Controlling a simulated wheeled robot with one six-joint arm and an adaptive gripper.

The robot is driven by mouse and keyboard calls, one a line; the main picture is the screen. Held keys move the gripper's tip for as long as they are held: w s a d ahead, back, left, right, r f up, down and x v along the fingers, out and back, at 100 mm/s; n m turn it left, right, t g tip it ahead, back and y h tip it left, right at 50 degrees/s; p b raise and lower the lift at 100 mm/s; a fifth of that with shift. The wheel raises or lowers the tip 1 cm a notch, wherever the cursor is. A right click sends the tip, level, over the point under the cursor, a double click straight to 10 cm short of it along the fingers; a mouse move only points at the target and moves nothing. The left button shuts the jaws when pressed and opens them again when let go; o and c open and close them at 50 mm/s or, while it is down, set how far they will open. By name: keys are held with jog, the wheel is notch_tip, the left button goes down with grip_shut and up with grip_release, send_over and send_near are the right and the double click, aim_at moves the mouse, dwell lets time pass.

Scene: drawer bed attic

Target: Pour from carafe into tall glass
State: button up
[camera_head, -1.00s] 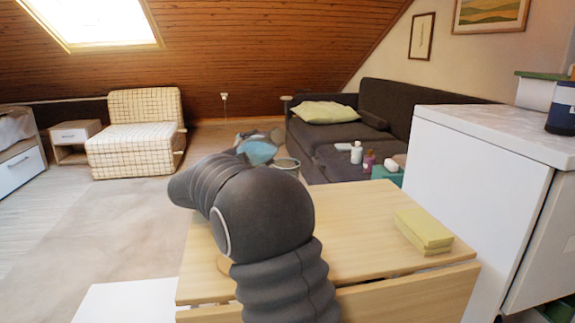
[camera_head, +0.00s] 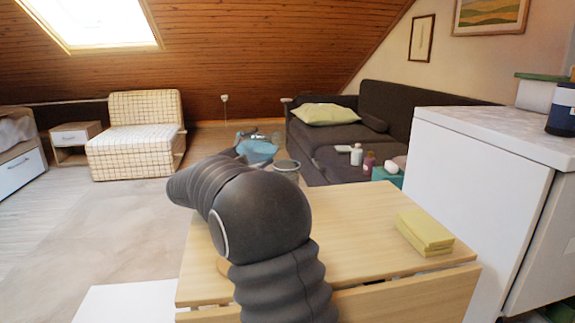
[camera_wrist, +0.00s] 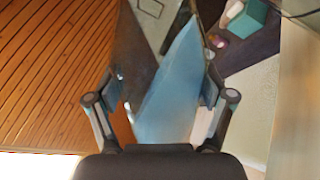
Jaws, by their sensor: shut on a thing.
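My gripper (camera_wrist: 160,95) is shut on the carafe, one finger on each side of it in the wrist view. The carafe is clear, with blue liquid (camera_wrist: 175,95) that shows as a slanted wedge, so the carafe looks tilted. In the head view the carafe (camera_head: 257,150) shows beyond my dark arm, its blue contents visible; the gripper there is largely hidden. A clear glass rim (camera_head: 287,165), likely the tall glass, shows just right of and below the carafe. Its lower part is hidden by my arm. I cannot tell whether liquid is flowing or in the glass.
The wooden table (camera_head: 350,235) has a yellow sponge-like block (camera_head: 425,230) at its right. A white cabinet (camera_head: 480,190) stands close on the right. Several small bottles and a green box (camera_head: 387,177) are beyond the table. A dark sofa (camera_head: 400,115) and checked chair (camera_head: 140,135) stand behind.

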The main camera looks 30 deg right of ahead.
jog(key=shift+w+m, duration=0.1)
jog(key=shift+m, duration=0.9)
jog(key=shift+s+r+m+g, duration=0.35)
jog(key=shift+r+m+g, duration=0.15)
jog(key=shift+r+m, duration=0.45)
dwell(1.6)
jog(key=shift+s+r+m, duration=0.1)
jog(key=shift+r+m, duration=0.25)
jog(key=shift+m, duration=0.4)
dwell(2.5)
jog(key=f+n, duration=0.1)
jog(key=n, duration=0.1)
jog(key=w+f+n+t, duration=0.1)
jog(key=n, duration=0.1)
jog(key=shift+f+n, duration=0.3)
jog(key=shift+f, duration=0.05)
jog(key=shift+s+r+n, duration=0.1)
jog(key=shift+s+n, duration=0.1)
jog(key=shift+n, duration=0.3)
